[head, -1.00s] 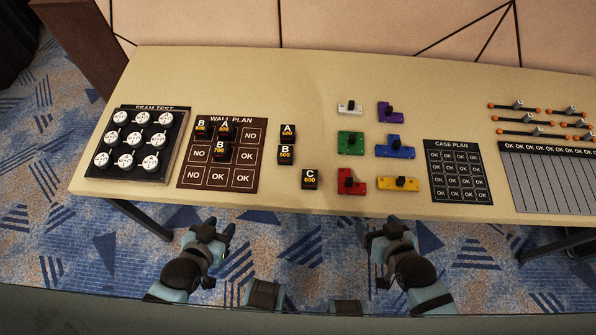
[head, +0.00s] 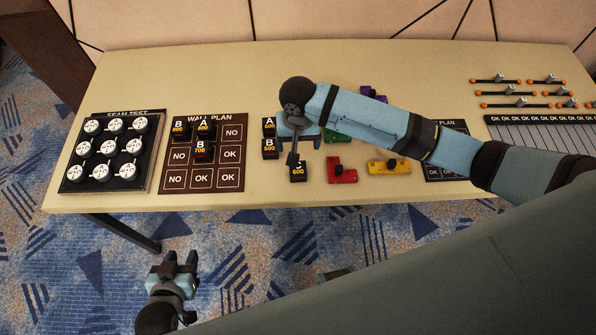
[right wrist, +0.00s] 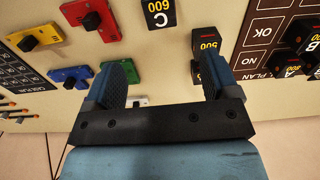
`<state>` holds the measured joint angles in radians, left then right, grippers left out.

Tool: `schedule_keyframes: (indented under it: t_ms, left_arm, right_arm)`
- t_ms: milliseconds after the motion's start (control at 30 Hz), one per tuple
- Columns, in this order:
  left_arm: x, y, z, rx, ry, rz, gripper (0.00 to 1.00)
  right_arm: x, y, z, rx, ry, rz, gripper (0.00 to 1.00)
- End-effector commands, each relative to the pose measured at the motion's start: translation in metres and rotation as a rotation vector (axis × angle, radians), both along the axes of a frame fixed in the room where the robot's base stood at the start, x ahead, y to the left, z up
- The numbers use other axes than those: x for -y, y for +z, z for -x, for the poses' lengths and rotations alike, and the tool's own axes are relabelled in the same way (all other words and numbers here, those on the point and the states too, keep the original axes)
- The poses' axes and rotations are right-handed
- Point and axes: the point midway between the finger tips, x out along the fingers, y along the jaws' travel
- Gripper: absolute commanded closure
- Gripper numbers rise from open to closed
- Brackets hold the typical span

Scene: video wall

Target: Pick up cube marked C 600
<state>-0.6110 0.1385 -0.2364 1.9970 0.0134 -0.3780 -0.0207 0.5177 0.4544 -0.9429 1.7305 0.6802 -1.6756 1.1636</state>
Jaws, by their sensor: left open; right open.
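The black cube marked C 600 (head: 298,174) sits near the front edge of the table; its top is partly covered by my right gripper in the head view. In the right wrist view, the cube (right wrist: 158,12) shows at the top edge, beyond my fingertips and between their lines. My right gripper (right wrist: 165,68) is open, empty and points down over the table, apart from the cube. Its right finger in the wrist view overlaps the cube marked B 500 (right wrist: 207,44); contact cannot be told. My left gripper (head: 180,258) is open and empty, below the table's front edge.
The cube marked A 600 (head: 269,127) stands behind B 500. The wall plan board (head: 230,186) with several cubes lies left. Red (head: 342,170) and yellow (head: 390,167) pieces lie right of cube C. My right arm hides much of the table's right side.

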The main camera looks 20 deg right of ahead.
Motion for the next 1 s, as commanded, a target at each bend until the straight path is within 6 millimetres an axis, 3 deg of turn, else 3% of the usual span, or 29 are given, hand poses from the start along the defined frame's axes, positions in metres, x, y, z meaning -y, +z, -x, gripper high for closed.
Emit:
schedule_keyframes:
  t_ms: [400, 633, 1000]
  left_arm:
    - [-0.001, -0.005, 0.002, -0.007, 0.000, -0.004, 0.57]
    - [-0.002, -0.005, 0.003, -0.008, 0.001, -0.004, 0.57]
    - [-0.002, -0.002, 0.002, -0.006, 0.001, -0.004, 0.57]
  right_arm:
    - [0.001, -0.072, 0.000, -0.002, -0.003, 0.004, 0.19]
    - [0.000, -0.088, 0.001, -0.002, -0.002, 0.004, 0.19]
    - [-0.001, -0.133, 0.002, 0.000, -0.002, 0.002, 0.19]
